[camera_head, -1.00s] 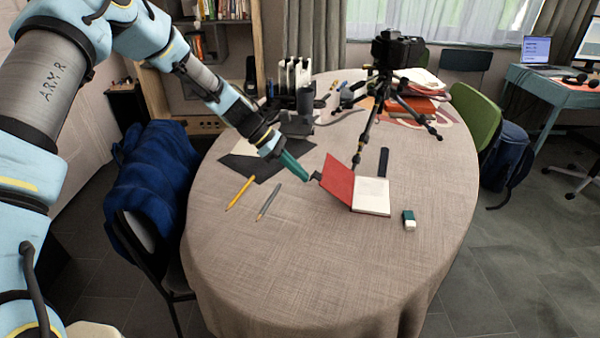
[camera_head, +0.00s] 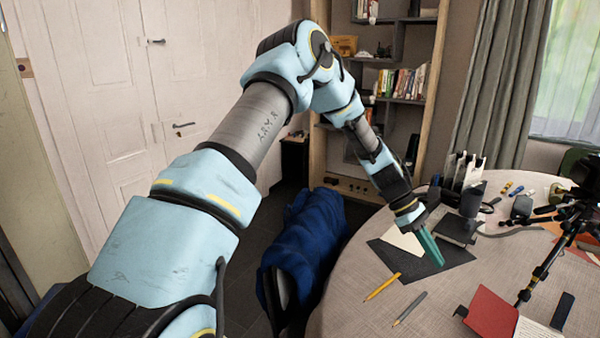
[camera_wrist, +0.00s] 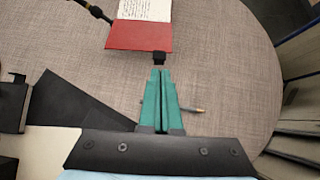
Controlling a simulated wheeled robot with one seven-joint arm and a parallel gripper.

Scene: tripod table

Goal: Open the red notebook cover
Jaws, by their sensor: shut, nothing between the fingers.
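The red notebook cover (camera_head: 490,312) is swung open to the left of the white page block (camera_head: 536,329), at the lower right of the head view. In the wrist view the red cover (camera_wrist: 125,35) and the written page (camera_wrist: 143,9) show at the top. A small black tab (camera_wrist: 159,58) sticks out from the cover's outer edge. I cannot tell whether the cover lies fully flat. My gripper (camera_head: 438,262), with green fingers, is shut and empty, apart from the cover and to its left. In the wrist view its fingertips (camera_wrist: 160,72) point toward the tab.
A yellow pencil (camera_head: 381,286) and a grey pencil (camera_head: 409,309) lie left of the notebook. A dark sheet (camera_head: 400,262) lies under my gripper. A tripod (camera_head: 545,265) stands behind the notebook. A blue-draped chair (camera_head: 303,250) stands at the table's left edge.

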